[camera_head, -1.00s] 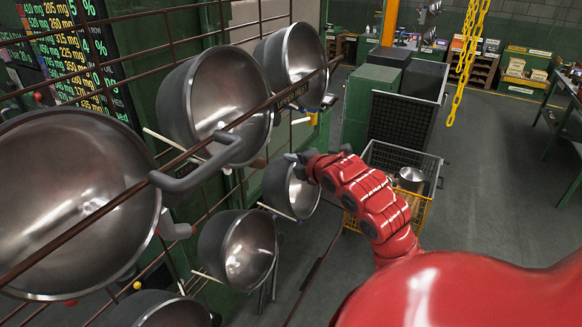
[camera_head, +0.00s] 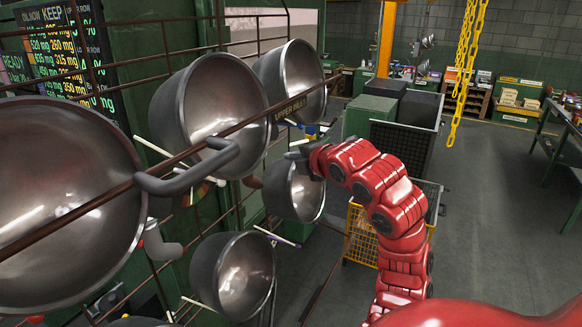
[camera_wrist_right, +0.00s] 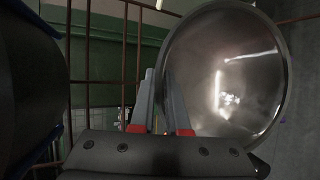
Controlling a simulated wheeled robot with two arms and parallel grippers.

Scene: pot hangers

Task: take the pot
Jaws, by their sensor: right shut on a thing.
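The pot (camera_head: 307,197) is a grey metal bowl, its open side facing right, at the far lower end of the rack in the head view. My right gripper (camera_head: 299,151) is shut on its upper rim. In the right wrist view the two fingers (camera_wrist_right: 160,78) stand at the left edge of the pot (camera_wrist_right: 235,75), whose shiny inside shows. I cannot tell whether the pot still touches its peg. My left gripper is not in view.
Other pots hang close by: one above (camera_head: 303,80), one below (camera_head: 247,275), larger ones (camera_head: 222,95) nearer. A brown rail (camera_head: 268,117) crosses before the upper row. A yellow wire basket (camera_head: 362,240) stands behind my arm.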

